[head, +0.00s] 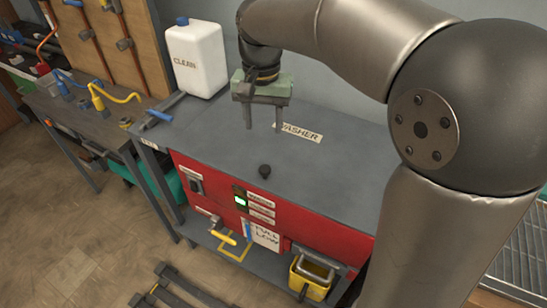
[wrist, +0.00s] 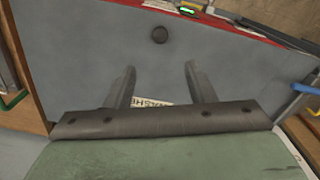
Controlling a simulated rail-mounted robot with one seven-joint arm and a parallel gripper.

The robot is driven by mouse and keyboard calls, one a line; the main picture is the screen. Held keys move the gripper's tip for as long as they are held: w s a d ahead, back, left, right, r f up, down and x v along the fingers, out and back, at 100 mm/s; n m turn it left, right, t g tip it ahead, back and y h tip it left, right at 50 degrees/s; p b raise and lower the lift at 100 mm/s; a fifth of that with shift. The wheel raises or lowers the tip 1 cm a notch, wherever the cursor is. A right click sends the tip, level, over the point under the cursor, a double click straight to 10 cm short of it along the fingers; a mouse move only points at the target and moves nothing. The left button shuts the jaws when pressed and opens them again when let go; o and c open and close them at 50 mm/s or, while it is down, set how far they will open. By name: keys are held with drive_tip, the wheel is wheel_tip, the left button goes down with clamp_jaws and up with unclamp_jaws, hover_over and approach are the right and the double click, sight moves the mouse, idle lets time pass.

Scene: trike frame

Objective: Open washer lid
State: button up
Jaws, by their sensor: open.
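The washer is a red cabinet (head: 290,215) with a flat grey lid (head: 220,145) on top, lying shut. A round dark knob (head: 265,171) stands near the lid's front edge; it also shows in the wrist view (wrist: 159,35), beyond my fingertips. A "WASHER" label (head: 302,133) is on the lid, partly hidden by a finger. My gripper (head: 263,128) is open and empty above the back part of the lid, behind the knob. In the wrist view its two fingers (wrist: 160,72) are spread wide, pointing toward the knob and apart from it.
A white "CLEAN" jug (head: 196,60) stands at the lid's back left, with a blue-handled tool (head: 163,111) beside it. A workbench (head: 70,110) with hand tools is at left. A yellow bucket (head: 312,277) sits below the cabinet. The lid around the knob is clear.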

sight(265, 168)
wheel_tip(265, 168, down, 16)
drive_tip(key=shift+f, duration=0.1)
idle(0.4)
